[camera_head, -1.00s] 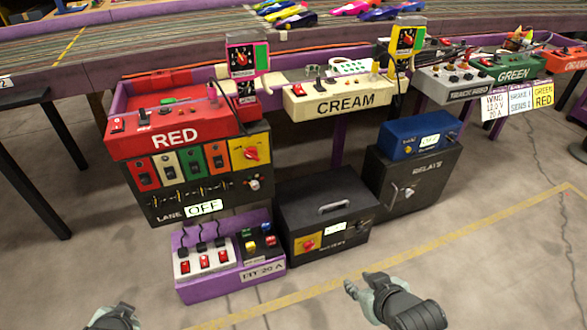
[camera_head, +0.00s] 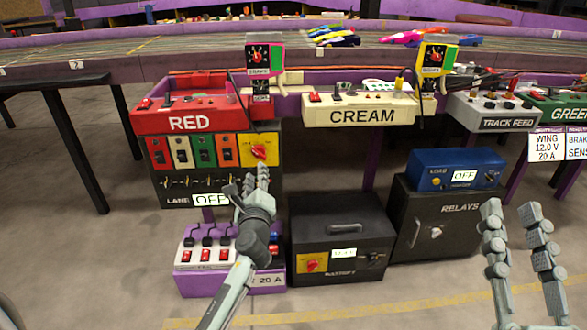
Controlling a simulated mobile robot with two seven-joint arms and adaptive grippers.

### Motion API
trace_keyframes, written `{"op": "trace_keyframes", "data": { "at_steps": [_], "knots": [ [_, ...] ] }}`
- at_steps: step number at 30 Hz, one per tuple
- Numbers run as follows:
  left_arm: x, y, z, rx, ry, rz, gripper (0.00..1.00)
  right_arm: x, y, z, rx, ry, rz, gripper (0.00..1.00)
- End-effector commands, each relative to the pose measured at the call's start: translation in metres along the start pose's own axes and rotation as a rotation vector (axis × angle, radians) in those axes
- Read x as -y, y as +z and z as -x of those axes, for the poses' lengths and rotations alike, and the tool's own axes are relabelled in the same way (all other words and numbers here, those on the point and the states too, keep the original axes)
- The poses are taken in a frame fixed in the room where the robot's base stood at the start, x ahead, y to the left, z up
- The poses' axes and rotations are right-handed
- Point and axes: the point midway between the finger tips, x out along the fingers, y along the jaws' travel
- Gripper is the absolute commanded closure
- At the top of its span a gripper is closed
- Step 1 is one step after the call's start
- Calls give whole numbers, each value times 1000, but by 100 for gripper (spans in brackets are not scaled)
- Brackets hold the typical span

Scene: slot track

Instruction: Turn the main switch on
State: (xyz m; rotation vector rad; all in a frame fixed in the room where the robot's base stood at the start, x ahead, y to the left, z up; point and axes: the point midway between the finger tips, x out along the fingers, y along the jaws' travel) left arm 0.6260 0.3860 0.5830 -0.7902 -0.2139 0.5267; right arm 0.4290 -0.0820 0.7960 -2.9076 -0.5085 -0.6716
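A red rotary knob on a yellow plate (camera_head: 259,150), which looks like the main switch, is at the upper right of the black lane panel (camera_head: 172,190) under the RED console. My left gripper (camera_head: 262,170) is in front of that panel, its fingertips at or just below the knob; contact cannot be told. Its fingers overlap in this view, so their opening is unclear. The gripper hides the panel's lower right part. A white label on the panel reads OFF (camera_head: 209,200). My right gripper (camera_head: 515,208) is open and empty, in front of the floor at the right.
A purple switch box (camera_head: 188,284) stands below the panel, partly behind my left arm. A black battery box (camera_head: 343,225) with another red knob on yellow stands to its right. Beyond are the relays box (camera_head: 450,225) and blue box (camera_head: 428,170). The foreground floor is clear.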

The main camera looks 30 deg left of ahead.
Motion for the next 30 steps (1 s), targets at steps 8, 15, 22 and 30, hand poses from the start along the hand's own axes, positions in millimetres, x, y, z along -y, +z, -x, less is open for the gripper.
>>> {"op": "trace_keyframes", "data": {
  "at_steps": [8, 15, 22, 30],
  "knots": [
    [3, 1, -26, 8, -12, -27, 71, 1, -10, 0, -52, -1, -3, 71],
    [3, 0, -64, 7, -11, -26, 71, -1, -18, 2, -112, 0, 1, 71],
    [3, 1, -79, 6, -11, -25, 71, -2, -24, 2, -149, 1, 3, 71],
    [3, 1, -80, 6, -10, -25, 74, -2, -25, 2, -153, 1, 3, 71]
  ]
}}
